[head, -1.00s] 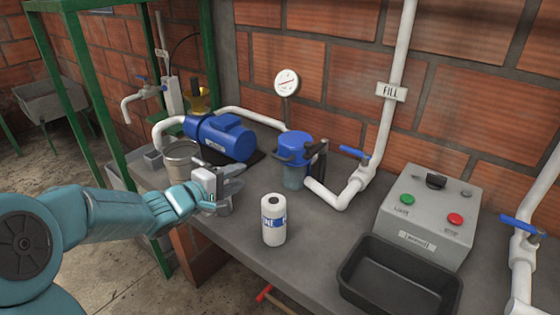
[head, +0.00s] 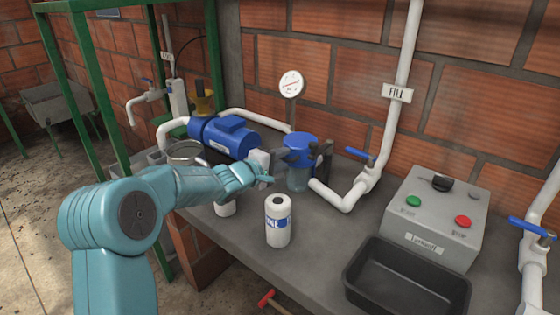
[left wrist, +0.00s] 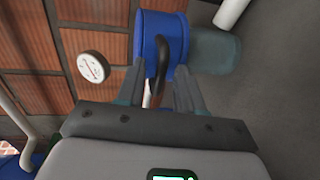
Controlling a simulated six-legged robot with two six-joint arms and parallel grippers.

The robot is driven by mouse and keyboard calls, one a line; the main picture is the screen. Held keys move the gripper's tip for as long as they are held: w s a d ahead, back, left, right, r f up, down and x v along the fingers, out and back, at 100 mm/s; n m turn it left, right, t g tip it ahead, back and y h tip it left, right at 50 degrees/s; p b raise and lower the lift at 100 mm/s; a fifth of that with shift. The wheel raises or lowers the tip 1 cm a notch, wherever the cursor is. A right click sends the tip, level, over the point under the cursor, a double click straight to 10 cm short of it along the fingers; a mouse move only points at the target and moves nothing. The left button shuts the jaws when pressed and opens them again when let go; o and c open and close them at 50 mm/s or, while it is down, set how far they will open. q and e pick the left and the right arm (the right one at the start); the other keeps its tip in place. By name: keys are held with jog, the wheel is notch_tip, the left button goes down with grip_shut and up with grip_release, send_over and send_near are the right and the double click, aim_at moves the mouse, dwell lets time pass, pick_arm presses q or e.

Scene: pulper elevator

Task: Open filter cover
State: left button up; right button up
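The filter has a blue cover (head: 299,141) on a clear bluish bowl (head: 298,179) and stands at the back of the counter. In the left wrist view the cover (left wrist: 160,22) lies on its side, with a curved black handle (left wrist: 163,56) in front of it. My left gripper (head: 282,165) is at the filter's left side, by the cover. In the left wrist view its fingers (left wrist: 157,84) are spread, with the handle's end in the gap between them. I cannot tell whether they touch it. My right gripper is in neither view.
A white bottle (head: 277,222) with a blue label stands in front of the filter. A blue pump (head: 226,137) is left of it. White pipe (head: 350,190) and a blue-handled valve (head: 358,154) are at its right. A black tray (head: 405,282) and grey control box (head: 437,214) are farther right.

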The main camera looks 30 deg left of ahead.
pick_arm(q)
jog(key=shift+c, duration=0.3)
grip_shut()
dwell(1.1)
